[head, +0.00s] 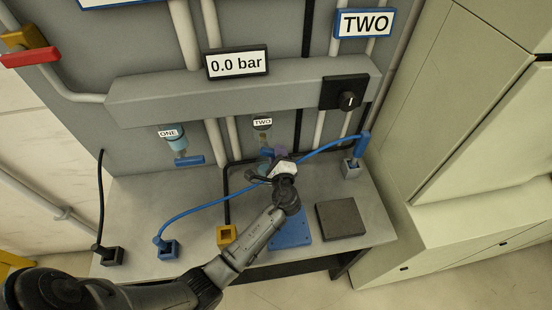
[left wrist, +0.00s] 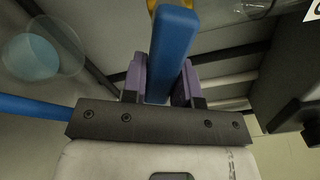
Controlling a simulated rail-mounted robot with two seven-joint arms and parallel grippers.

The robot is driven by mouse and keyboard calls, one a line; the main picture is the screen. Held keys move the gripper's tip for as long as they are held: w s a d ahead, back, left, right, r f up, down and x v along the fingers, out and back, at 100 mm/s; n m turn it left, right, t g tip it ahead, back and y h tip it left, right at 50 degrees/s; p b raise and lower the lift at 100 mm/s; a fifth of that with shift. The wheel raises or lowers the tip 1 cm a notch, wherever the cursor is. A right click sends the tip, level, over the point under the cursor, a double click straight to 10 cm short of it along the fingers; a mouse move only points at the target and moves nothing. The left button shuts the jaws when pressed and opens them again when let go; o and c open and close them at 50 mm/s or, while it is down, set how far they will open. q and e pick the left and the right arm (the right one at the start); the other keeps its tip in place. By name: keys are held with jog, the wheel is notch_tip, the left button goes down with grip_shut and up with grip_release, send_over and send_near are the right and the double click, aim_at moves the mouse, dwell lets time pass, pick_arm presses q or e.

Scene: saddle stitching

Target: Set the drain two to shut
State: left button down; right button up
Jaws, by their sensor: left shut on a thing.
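The drain labelled TWO (head: 262,123) hangs under the grey manifold in the head view, with its lower part mostly hidden behind my left gripper (head: 273,156). In the left wrist view, my left gripper (left wrist: 163,85) has its purple finger pads on both sides of a blue bar (left wrist: 172,50), which looks like the drain two lever, and is shut on it. A yellow piece (left wrist: 168,5) shows at the bar's far end. I cannot tell from these views how the lever is turned. My right gripper is not in view.
Drain one's blue lever (head: 190,160) is to the left. The gauge (head: 237,64) reads 0.0 bar. A black dial (head: 345,92) sits right.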

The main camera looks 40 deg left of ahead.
pick_arm(q)
jog(key=n+b, duration=0.1)
jog(key=r+n+b, duration=0.1)
jog(key=n, duration=0.1)
jog(key=n+b, duration=0.1)
jog(key=shift+w+d+r+n, duration=0.2)
jog(key=shift+r+n, duration=0.05)
jog(key=shift+n, duration=0.05)
jog(key=shift+r+n+b, duration=0.2)
jog(key=shift+n+b, duration=0.15)
jog(key=shift+n, duration=0.05)
jog(key=shift+r, duration=0.1)
jog(key=c, duration=0.9)
grip_release()
